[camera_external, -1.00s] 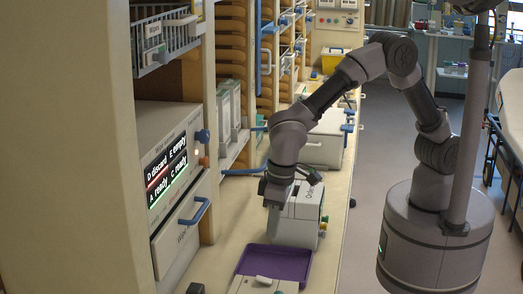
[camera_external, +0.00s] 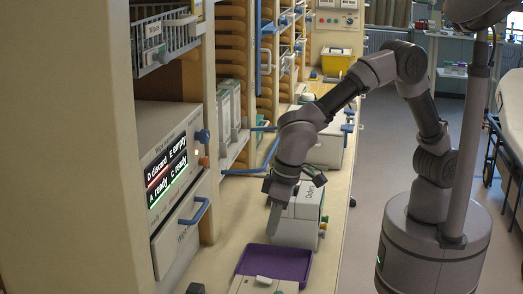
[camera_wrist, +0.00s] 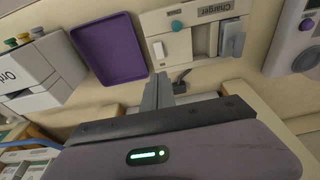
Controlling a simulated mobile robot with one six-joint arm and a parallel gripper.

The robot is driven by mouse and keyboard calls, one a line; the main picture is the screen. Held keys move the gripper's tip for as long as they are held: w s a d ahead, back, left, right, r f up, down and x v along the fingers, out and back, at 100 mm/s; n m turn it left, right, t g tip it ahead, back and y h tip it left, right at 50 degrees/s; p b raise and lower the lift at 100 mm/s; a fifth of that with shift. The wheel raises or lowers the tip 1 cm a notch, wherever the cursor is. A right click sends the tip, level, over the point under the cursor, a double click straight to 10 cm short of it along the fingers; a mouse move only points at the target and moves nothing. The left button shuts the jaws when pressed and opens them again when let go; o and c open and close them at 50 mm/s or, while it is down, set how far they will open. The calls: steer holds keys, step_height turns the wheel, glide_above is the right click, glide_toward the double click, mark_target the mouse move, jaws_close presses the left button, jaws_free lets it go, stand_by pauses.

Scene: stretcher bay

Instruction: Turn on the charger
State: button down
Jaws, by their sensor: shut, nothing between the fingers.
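The charger (camera_wrist: 202,50) is a pale unit labelled "Charger" at the top of the wrist view. It has a white rocker switch (camera_wrist: 159,54), a teal round knob (camera_wrist: 177,25) and a bay with a grey-blue piece (camera_wrist: 232,40) in it. I cannot tell whether the switch is on. In the external view only part of the likely same unit (camera_external: 250,286) shows at the bottom edge. My gripper (camera_wrist: 160,86) is shut and empty, with its tips below the switch in the wrist view, seemingly apart from it. It also shows in the external view (camera_external: 273,232), before a white box.
A purple tray (camera_wrist: 108,48) lies beside the charger. A white labelled box (camera_wrist: 40,75) with coloured knobs stands beyond the tray. Another unit with a purple knob (camera_wrist: 300,45) is on the charger's other side. Shelving and a lit display (camera_external: 167,172) line the left.

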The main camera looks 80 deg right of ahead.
mark_target(266, 279)
steer(key=b+x, duration=0.4)
steer(key=x, duration=0.9)
steer(key=shift+f, duration=0.35)
steer(key=shift+w+r+g+p, duration=0.15)
steer(key=shift+g+p, duration=0.15)
steer(key=shift+p, duration=0.9)
steer(key=shift+w+d+g+p, duration=0.1)
steer(key=shift+g+p, duration=0.2)
steer(key=shift+p, duration=0.4)
steer(key=shift+w+f+b, duration=0.1)
steer(key=shift+f+b, duration=0.3)
steer(key=shift+f, duration=0.15)
steer(key=shift+s+f+b, duration=0.15)
steer(key=shift+s+b, duration=0.2)
steer(key=shift+s, duration=0.75)
